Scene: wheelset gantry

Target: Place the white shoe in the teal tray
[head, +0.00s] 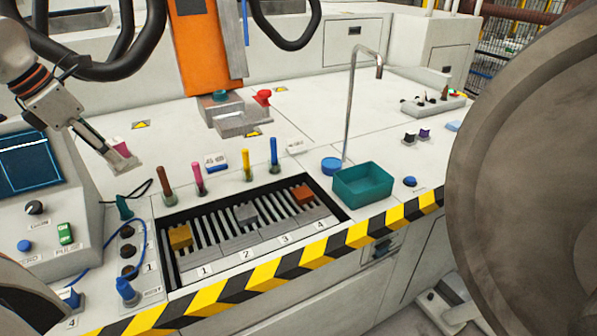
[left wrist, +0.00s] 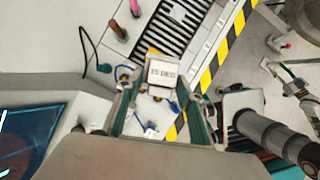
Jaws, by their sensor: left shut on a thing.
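My left gripper (head: 119,160) is at the left of the head view, above the white bench top and left of the slotted bay. It is shut on a small white block with dark lettering, which I take as the white shoe; the block shows between the fingers in the left wrist view (left wrist: 163,73). In the head view the fingers partly hide it, and a pinkish patch shows at the fingertips. The teal tray (head: 363,186) is an open box at the bay's right, well apart from the gripper.
Several coloured pegs stand behind the slotted bay (head: 262,232), which holds yellow, grey and orange blocks. A thin bent metal pipe (head: 350,105) rises behind the tray, beside a round blue lid (head: 332,165). A big grey wheel (head: 530,170) fills the right.

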